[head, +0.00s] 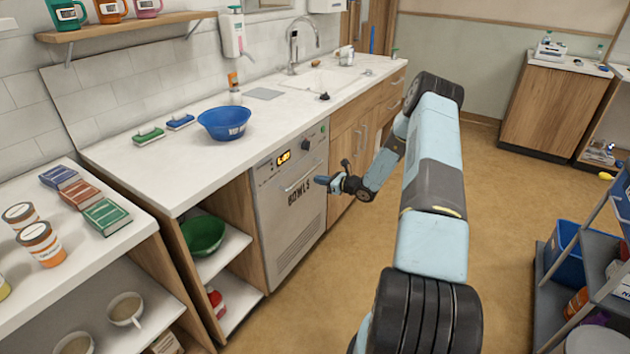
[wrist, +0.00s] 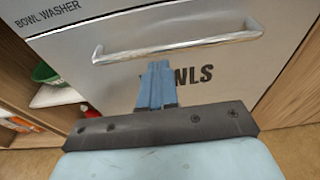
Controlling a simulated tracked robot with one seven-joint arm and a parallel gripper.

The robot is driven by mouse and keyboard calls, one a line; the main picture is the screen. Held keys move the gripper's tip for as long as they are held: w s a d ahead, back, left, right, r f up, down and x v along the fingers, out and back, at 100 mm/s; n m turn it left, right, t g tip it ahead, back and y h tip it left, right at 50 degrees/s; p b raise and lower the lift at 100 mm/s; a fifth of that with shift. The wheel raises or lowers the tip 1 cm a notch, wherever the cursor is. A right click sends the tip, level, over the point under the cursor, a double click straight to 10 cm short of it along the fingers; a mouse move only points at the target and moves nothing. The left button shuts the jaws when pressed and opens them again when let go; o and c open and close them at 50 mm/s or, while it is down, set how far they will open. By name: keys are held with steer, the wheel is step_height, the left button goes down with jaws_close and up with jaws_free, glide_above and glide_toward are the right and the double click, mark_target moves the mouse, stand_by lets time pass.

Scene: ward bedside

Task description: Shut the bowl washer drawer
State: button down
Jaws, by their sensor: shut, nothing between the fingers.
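The bowl washer (head: 284,160) is set under the counter, with a lit display and a dial on its top panel. Its grey drawer front (head: 293,235) has a bar handle (wrist: 180,46) and dark "BOWLS" lettering. The front looks about flush with the cabinets; a thin dark seam shows under the top panel in the wrist view, and I cannot tell whether a small gap is left. My gripper (head: 320,180) is shut and empty, its fingertips (wrist: 157,68) pointing at the drawer front just below the handle, partly covering the lettering. Contact is unclear.
Left of the washer, open shelves hold a green bowl (head: 203,235) and a red item. On the counter (head: 200,165) stand a blue bowl (head: 224,123) and two sponges. A wooden cabinet (head: 347,152) adjoins on the right. A grey cart (head: 555,290) stands at the right; floor between is clear.

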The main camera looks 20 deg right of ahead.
steer(key=v, duration=0.9)
steer(key=s+a+r+n+g, duration=0.35)
steer(key=a+r+n, duration=0.2)
steer(key=r, duration=0.45)
steer(key=s+a+r+n+g, duration=0.3)
steer(key=s+a+r+n, duration=0.2)
steer(key=a+r, duration=0.3)
steer(key=s+a+r+n+g, duration=0.3)
steer(key=s+a+r+n, duration=0.25)
steer(key=r, duration=0.55)
steer(key=s+a+r+n+h, duration=0.3)
steer(key=s+r+n+h, duration=0.25)
steer(key=s+r, duration=0.55)
steer(key=s+d+r+n+t+h, duration=0.1)
steer(key=s+r+n+h, duration=0.1)
steer(key=s, duration=0.7)
steer(key=s+d+r+n+t+h, duration=0.1)
steer(key=s+n, duration=0.4)
steer(key=s, duration=0.5)
steer(key=shift+d+r+h, duration=0.4)
steer(key=shift+r+h, duration=0.15)
steer(key=shift+r, duration=0.25)
steer(key=c, duration=1.8)
jaws_free()
steer(key=shift+t, duration=0.25)
